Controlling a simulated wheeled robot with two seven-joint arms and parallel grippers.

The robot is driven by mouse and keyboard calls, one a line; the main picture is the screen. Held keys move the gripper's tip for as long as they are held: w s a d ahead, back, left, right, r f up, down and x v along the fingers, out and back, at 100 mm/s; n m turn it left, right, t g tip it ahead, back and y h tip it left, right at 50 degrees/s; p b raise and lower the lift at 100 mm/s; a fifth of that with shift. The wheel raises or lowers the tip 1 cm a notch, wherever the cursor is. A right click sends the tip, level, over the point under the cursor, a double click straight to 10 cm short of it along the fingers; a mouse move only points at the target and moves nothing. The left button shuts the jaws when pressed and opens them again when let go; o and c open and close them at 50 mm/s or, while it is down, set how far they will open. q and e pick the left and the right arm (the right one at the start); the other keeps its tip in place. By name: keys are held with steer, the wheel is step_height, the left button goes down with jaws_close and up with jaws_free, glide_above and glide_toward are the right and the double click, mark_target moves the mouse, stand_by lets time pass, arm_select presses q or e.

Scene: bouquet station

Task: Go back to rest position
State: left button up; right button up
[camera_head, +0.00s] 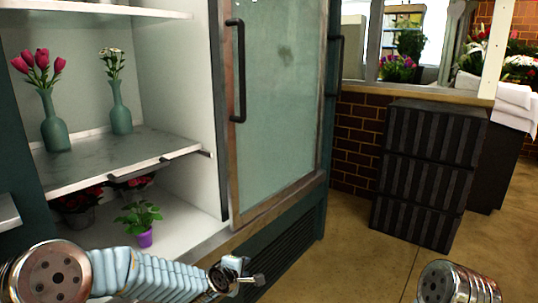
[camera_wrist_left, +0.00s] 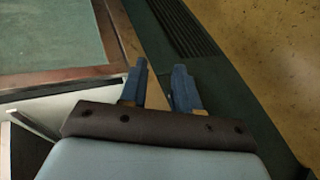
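My left gripper (camera_head: 250,277) is low in the head view, in front of the display cooler's lower edge. In the left wrist view its two blue fingers (camera_wrist_left: 160,84) stand apart with nothing between them, so it is open and empty. Part of my right arm (camera_head: 455,284) shows at the bottom right of the head view. My right gripper is out of view.
The cooler's glass door (camera_head: 278,100) is beside the open left section. Its shelf (camera_head: 100,172) bears two green vases with flowers; a purple-potted plant (camera_head: 145,238) stands below. Black crates (camera_head: 425,170) stand at right. Floor (camera_head: 355,265) between is clear.

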arm_select(q)
steer(key=s+a+f+m+g+p, duration=0.15)
steer(key=s+f+m+g, duration=0.5)
steer(key=s+f, duration=1)
steer(key=s+a+f+m+g, duration=0.1)
steer(key=s+f+m+g, duration=0.1)
steer(key=s, duration=0.6)
steer(key=s+a+f+m+g, duration=0.1)
steer(key=s+f+m+g, duration=0.1)
steer(key=s+f+m, duration=0.2)
steer(key=s+f, duration=0.3)
steer(key=s, duration=0.1)
steer(key=shift+s+a, duration=0.35)
steer(key=shift+s, duration=0.05)
